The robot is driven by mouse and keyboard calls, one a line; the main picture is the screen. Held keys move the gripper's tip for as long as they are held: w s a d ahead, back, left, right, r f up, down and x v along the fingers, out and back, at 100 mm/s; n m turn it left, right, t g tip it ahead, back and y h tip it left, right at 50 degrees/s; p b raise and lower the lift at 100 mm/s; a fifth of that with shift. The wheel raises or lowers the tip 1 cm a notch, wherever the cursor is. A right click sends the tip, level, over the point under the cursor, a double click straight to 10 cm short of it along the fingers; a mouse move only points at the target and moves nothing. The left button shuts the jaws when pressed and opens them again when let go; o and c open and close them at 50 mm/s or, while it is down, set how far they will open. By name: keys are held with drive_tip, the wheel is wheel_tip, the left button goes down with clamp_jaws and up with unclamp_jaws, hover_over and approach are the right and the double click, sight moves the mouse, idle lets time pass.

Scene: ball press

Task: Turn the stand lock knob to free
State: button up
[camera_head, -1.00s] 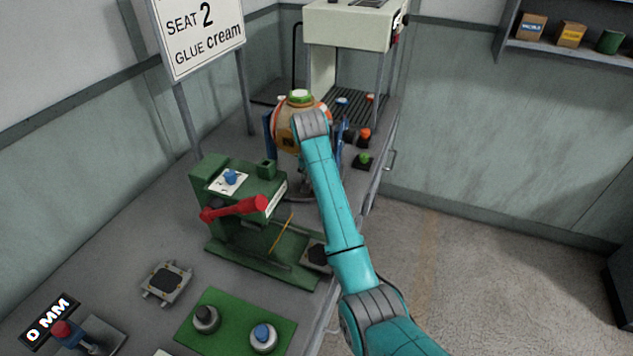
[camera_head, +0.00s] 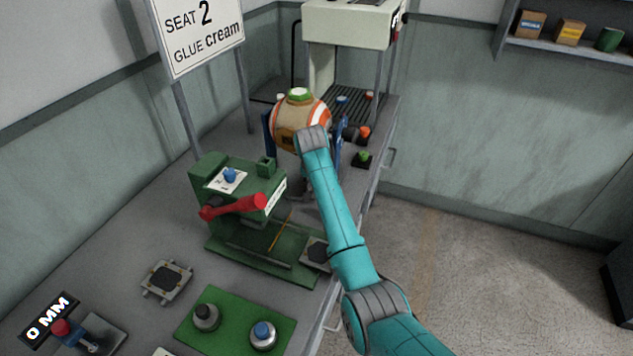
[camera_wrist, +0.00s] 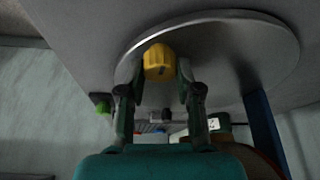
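A yellow knob (camera_wrist: 159,62) sits on the round metal base (camera_wrist: 225,42) of the stand in the wrist view. My gripper (camera_wrist: 159,75) is open, with one finger to each side of the knob and its tips close to it. I cannot tell whether either finger touches it. In the head view, a beige and orange striped ball (camera_head: 290,112) with a green and white top rests between the blue uprights of the stand (camera_head: 268,130). My arm hides the knob, the gripper and much of the base there.
A green press (camera_head: 215,205) with a red lever (camera_head: 235,207) stands in front of the stand. An orange button (camera_head: 364,132) and a green button (camera_head: 363,155) are to its right, near the bench edge. A pale machine (camera_head: 345,28) stands behind.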

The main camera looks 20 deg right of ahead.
clamp_jaws()
drive_tip(key=n+y, duration=0.2)
drive_tip(key=n, duration=0.3)
drive_tip(key=shift+d+n, duration=0.1)
drive_tip(key=shift+n, duration=0.3)
drive_tip(key=n+y, duration=0.1)
drive_tip(key=n, duration=0.2)
drive_tip(key=shift+y, duration=0.3)
drive_tip(key=shift+n+g+y, duration=0.5)
drive_tip(key=shift+n+y, duration=0.1)
drive_tip(key=shift+n, duration=1.6)
